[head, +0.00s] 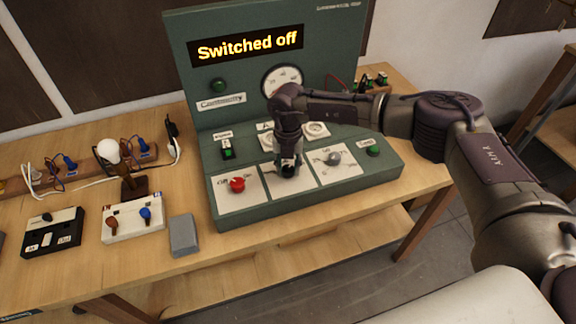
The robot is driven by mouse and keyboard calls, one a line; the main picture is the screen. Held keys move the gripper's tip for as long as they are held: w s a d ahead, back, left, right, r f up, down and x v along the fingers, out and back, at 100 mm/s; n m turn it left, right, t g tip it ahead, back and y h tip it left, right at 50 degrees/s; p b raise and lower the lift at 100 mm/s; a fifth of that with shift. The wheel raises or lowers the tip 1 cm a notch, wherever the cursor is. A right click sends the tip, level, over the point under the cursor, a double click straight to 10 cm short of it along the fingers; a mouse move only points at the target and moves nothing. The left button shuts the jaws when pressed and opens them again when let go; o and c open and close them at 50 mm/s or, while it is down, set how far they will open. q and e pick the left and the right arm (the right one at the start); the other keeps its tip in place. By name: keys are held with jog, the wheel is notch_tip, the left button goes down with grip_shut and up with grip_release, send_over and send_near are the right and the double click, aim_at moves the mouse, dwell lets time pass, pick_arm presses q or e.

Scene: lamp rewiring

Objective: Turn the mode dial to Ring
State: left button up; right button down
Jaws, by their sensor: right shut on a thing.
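The green test console (215,205) stands on the bench with a sloped front panel. Its display (247,46) reads "Switched off". My right gripper (288,164) points down over the middle white plate (307,184) and is shut on the black dial (288,172) there, which I take to be the mode dial. The gripper hides most of that dial and its labels, so I cannot read where it points. A red knob (237,184) sits on the left plate marked Off and On. A grey dial (333,158) sits on the right plate. My left gripper is not in view.
A round gauge (283,79) and green buttons (373,151) are on the console. To its left are a bulb on a stand (108,150), a white two-knob box (133,222), a black box (52,232) and a grey block (183,235). The bench front edge is clear.

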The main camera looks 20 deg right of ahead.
jog(key=shift+f+n+b, duration=0.15)
jog(key=shift+n+b, duration=0.55)
jog(key=shift+b, duration=0.2)
jog(key=n+b, duration=0.6)
jog(key=n, duration=0.1)
jog(key=shift+b, duration=0.4)
jog(key=n+b, duration=0.4)
jog(key=n, duration=0.1)
jog(key=n+b, duration=0.3)
jog(key=n, duration=0.2)
jog(key=n+b, duration=0.1)
jog(key=n, duration=0.2)
jog(key=shift+w, duration=0.1)
jog(key=shift+r+n+b, duration=0.25)
jog(key=shift+n+b, duration=0.35)
jog(key=shift+n, duration=0.6)
